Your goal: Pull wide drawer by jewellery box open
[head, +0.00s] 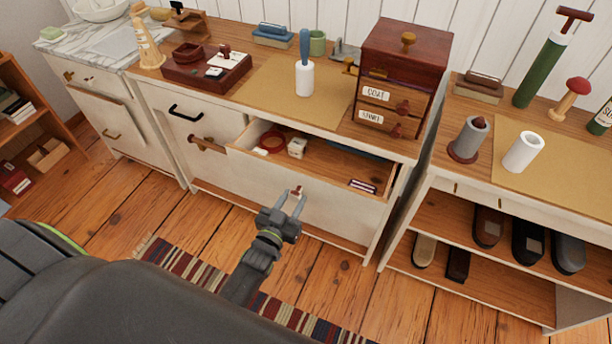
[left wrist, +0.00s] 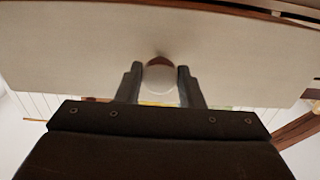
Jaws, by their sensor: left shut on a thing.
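The wide drawer (head: 345,197) has a pale front and sticks out of the cabinet, open, with its wooden inside showing. Above it on the cabinet top stands a dark red-brown box (head: 408,42) with small labelled drawers, likely the jewellery box. My left gripper (head: 289,202) is at the middle of the drawer front, its fingers on either side of the drawer's small knob (head: 297,190). In the left wrist view the round knob (left wrist: 159,78) sits between the two fingers, against the pale drawer front (left wrist: 70,60). My right gripper is not in view.
Inside the drawer lie a red ring (head: 272,140), a pale small box (head: 297,147) and a dark striped item (head: 362,185). A shoe rack (head: 455,205) stands to the right. A striped rug (head: 190,270) lies on the floor in front.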

